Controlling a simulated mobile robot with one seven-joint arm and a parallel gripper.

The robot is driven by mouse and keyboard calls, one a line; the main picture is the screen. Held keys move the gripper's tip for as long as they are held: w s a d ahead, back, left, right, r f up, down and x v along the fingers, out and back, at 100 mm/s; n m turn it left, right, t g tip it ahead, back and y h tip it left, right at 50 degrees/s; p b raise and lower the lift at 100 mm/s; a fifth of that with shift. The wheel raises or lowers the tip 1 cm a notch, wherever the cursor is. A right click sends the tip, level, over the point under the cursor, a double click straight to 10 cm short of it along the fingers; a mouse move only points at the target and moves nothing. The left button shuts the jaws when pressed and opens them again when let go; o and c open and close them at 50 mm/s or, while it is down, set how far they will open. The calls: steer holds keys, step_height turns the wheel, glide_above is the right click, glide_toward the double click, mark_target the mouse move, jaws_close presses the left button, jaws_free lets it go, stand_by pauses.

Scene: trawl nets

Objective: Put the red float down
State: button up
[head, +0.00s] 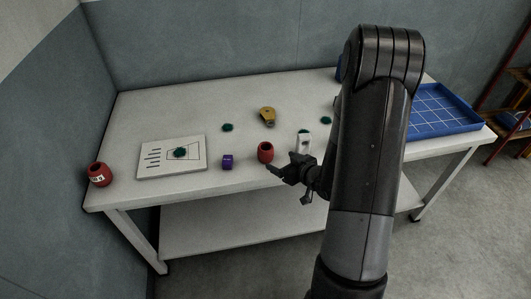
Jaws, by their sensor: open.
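A red float (265,152) with a dark hole in its top stands upright on the white table (222,109), near its middle. A second red float-like piece (98,174) with a pale label stands at the table's left end. My gripper (284,178) is open, just to the right of and in front of the middle red float in the picture. No hold on the float shows, but I cannot tell whether a finger touches it.
A white board with a drawing (155,171) carries a green lump (180,153). A purple block (227,162), a yellow piece (267,115) and a pale object (304,138) stand nearby. A blue gridded tray (443,123) is at right, partly behind my arm.

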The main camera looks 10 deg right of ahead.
mark_target(271, 153)
steer(key=x, duration=0.5)
steer(key=shift+w+a, duration=0.1)
steer(key=shift+w, duration=0.1)
steer(key=shift+x, duration=2.6)
steer(key=shift+w+r, duration=0.15)
steer(key=shift+c, duration=0.6)
steer(key=c, duration=1)
steer(key=shift+r, duration=0.1)
